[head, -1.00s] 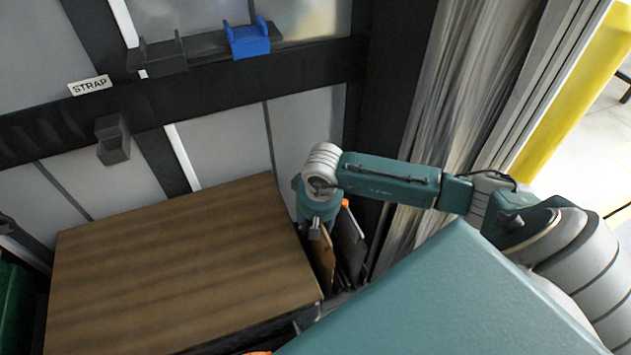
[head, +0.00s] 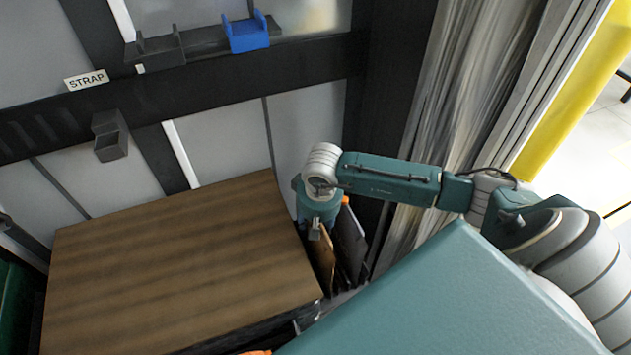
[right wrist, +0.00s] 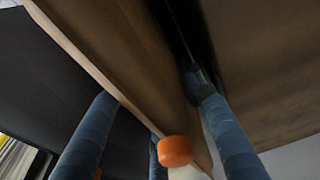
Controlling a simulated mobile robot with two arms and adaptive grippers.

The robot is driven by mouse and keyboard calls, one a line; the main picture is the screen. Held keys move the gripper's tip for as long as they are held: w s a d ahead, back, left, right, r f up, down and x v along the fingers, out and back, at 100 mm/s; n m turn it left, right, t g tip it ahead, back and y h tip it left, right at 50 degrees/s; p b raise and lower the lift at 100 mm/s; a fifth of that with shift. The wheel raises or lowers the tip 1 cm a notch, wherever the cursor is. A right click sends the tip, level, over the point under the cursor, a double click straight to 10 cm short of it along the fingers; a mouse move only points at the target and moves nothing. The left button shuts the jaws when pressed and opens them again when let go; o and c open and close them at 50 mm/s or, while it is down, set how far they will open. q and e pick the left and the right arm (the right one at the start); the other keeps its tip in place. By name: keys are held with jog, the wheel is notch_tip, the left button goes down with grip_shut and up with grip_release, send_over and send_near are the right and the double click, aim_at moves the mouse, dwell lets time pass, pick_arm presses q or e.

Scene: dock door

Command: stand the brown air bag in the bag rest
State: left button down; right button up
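The brown air bag (head: 325,258) is a thin upright panel in the narrow space right of the wooden-topped box, slightly tilted in the head view. In the right wrist view the brown air bag (right wrist: 120,55) lies between blue fingers, with an orange cap (right wrist: 175,150) near its edge. My right gripper (right wrist: 150,88) has fingers on both sides of it; whether they press on it is unclear. In the head view my right wrist is above the bag and hides part of it. My left gripper is not in view. I cannot clearly identify the bag rest.
A dark panel (head: 350,243) stands right beside the brown bag. The wooden-topped box (head: 175,265) is close on the left, its top clear. A blue holder (head: 247,35), a grey holder (head: 110,140) and a STRAP label (head: 87,80) are on the wall. A pale curtain (head: 445,100) hangs right.

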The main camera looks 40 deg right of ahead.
jog(key=o, duration=0.5)
